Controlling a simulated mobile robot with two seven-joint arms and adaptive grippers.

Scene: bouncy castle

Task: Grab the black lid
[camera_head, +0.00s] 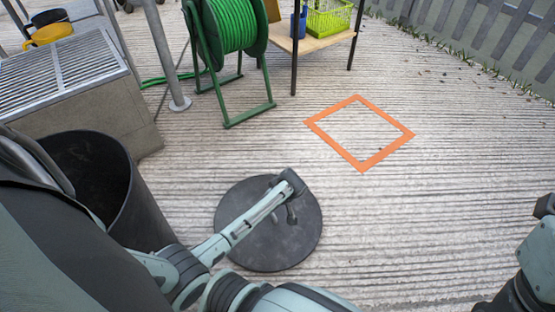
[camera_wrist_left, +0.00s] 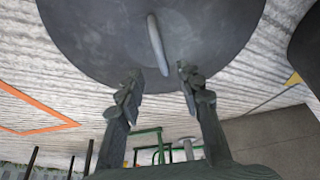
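The black lid (camera_head: 255,250) is a large round disc lying on the grooved deck, left of the orange square in the head view. The lid also fills the top of the left wrist view (camera_wrist_left: 100,40), with its grey bar handle (camera_wrist_left: 157,45) near the middle. My left gripper (camera_wrist_left: 160,80) is over the lid, its two fingers apart and empty. The handle lies just beyond the fingertips, roughly in line with the gap between them. In the head view my left arm covers part of the lid. My right arm shows at the right edge; its gripper is not visible.
A black open bin (camera_head: 95,185) stands left of the lid. An orange square outline (camera_head: 403,140) marks the deck to the right. A green hose reel (camera_head: 232,30), a metal pole (camera_head: 163,50) and a wooden shelf (camera_head: 315,42) stand behind. The deck around the square is clear.

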